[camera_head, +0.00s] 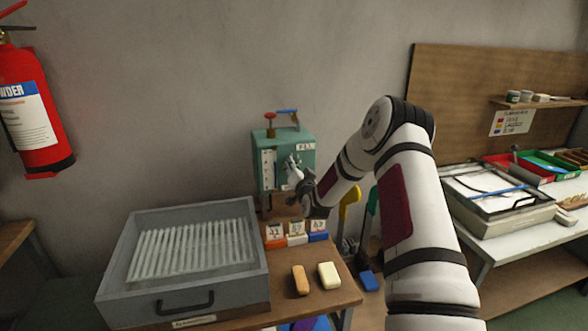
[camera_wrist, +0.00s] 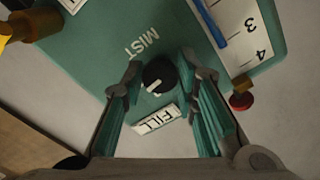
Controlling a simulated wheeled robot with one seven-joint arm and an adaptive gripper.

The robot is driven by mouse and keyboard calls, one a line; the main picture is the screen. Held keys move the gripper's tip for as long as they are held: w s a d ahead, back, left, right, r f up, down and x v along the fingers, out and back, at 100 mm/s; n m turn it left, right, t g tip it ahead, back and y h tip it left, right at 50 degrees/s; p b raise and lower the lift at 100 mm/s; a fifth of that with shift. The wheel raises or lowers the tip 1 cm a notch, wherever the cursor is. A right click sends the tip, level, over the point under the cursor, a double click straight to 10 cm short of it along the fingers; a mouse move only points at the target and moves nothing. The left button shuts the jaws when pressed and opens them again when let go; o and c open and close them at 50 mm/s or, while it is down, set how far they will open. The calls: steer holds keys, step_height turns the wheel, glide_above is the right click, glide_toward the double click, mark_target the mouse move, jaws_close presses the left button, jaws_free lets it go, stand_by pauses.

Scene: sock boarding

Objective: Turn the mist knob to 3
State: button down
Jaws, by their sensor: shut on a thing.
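The mist knob (camera_wrist: 158,77) is a small round black knob with a short white mark, on the front of a green box (camera_head: 300,143). The word MIST stands beside it in the wrist view. My gripper (camera_wrist: 163,72) has a finger on each side of the knob and is shut on it. The white mark points toward the lower left of the wrist view. No numbers around the knob can be read. In the head view my gripper (camera_head: 293,166) is at the box's front and hides the knob.
A grey tray (camera_head: 118,270) of white rods, two bars (camera_head: 300,280) and several numbered blocks (camera_head: 297,238) stand on the wooden table below.

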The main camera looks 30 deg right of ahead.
steer(key=shift+m, duration=0.7)
steer(key=c, duration=1.3)
jaws_free()
steer(key=v, duration=1.2)
steer(key=shift+r, duration=0.1)
